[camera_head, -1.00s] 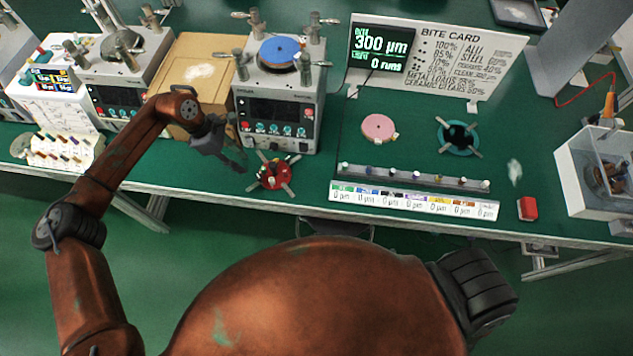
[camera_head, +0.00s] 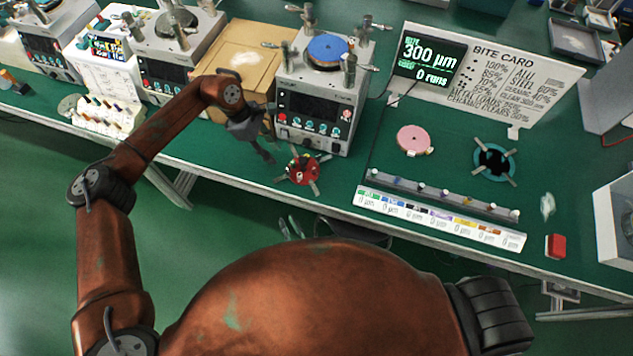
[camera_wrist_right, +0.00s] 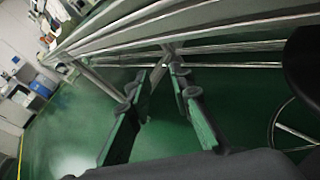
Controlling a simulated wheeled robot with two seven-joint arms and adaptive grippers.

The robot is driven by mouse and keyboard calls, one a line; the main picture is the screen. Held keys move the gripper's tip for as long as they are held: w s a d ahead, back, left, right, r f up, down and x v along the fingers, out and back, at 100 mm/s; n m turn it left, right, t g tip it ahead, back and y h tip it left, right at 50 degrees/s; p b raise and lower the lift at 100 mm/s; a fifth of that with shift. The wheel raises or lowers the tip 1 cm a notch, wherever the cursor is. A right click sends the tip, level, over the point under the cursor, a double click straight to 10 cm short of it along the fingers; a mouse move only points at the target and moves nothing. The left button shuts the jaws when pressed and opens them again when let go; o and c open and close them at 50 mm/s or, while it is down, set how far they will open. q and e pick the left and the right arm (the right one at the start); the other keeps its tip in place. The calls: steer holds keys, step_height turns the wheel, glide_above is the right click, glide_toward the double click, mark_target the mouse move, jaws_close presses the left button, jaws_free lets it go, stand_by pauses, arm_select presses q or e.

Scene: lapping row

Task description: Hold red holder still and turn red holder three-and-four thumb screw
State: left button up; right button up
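The red holder (camera_head: 303,169), a round red piece with grey arms sticking out, lies on the green bench near its front edge, in front of a lapping machine. Which of its screws is the three-and-four one is too small to tell. My left gripper (camera_head: 271,146) is just left of the holder, fingers apart and empty, not touching it as far as I can see. My right gripper (camera_head: 291,228) shows only as small tips below the bench's front edge. In the right wrist view my right gripper (camera_wrist_right: 154,84) is open, with nothing between its fingers.
The lapping machine (camera_head: 322,100) with a blue disc stands behind the holder. A pink disc (camera_head: 413,140), a teal holder (camera_head: 494,161) and a labelled strip (camera_head: 440,218) lie to the right. A red block (camera_head: 555,246) is farther right. Bench rails (camera_wrist_right: 220,45) cross above my right gripper.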

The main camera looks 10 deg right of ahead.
steer(key=w+a+r+t, duration=0.2)
steer(key=w+a+r, duration=0.2)
steer(key=r, duration=0.5)
steer(key=m+h, duration=0.2)
steer(key=h, duration=0.7)
glide_toward(318, 159)
steer(key=shift+w+d+f+t, duration=0.1)
steer(key=shift+w+f+t, duration=0.1)
steer(key=shift+w+t, duration=0.2)
steer(key=shift+w+d, duration=0.25)
steer(key=x, duration=0.7)
steer(key=shift+w, duration=0.1)
steer(key=shift+c, duration=0.3)
jaws_close()
